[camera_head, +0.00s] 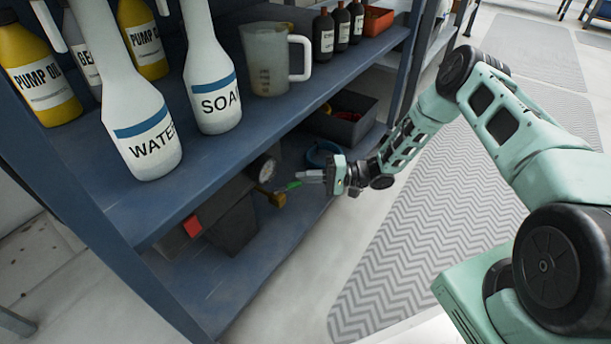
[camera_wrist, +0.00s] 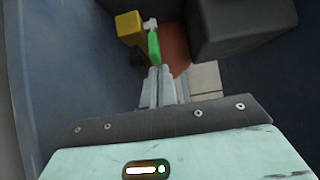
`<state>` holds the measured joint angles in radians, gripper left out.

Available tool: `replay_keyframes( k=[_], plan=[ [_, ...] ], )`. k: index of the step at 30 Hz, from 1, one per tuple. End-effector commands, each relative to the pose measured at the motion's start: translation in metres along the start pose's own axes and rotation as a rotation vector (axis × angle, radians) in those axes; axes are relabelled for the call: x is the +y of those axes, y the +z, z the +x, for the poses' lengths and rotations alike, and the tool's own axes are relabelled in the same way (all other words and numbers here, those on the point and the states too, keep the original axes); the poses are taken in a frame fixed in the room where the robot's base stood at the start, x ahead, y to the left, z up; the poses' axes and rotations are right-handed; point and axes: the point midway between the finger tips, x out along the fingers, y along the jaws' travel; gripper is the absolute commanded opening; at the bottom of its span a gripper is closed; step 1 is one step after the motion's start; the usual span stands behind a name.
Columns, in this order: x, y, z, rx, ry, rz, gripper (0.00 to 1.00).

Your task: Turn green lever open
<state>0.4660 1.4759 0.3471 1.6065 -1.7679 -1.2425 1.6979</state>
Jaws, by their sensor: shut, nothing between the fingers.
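The green lever (camera_wrist: 153,47) shows in the wrist view just beyond my fingertips, its far end at a small pale fitting next to a yellow block (camera_wrist: 128,27). In the head view the green lever (camera_head: 293,185) is a small strip on the lower shelf, close to my gripper (camera_head: 312,177). My gripper (camera_wrist: 160,72) is shut, with its fingers side by side and nothing held. Its tips are at the near end of the lever; I cannot tell whether they touch it.
A blue shelf unit (camera_head: 200,185) overhangs the lever, with bottles and a clear jug (camera_head: 268,62) on top. A round gauge (camera_head: 267,170), a dark bin (camera_head: 342,120) and a blue ring-shaped thing (camera_head: 322,152) are close by. The floor at right is clear.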

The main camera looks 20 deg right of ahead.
Motion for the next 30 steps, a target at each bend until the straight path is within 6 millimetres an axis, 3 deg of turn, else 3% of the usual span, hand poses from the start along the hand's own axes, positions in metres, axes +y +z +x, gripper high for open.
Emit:
replay_keyframes(
  k=[19, 30],
  plan=[
    [-0.004, 0.013, -0.006, 0.135, 0.0, 0.004, 0.0],
    [-0.006, 0.04, -0.011, 0.418, 0.0, 0.011, 0.0]
  ],
)
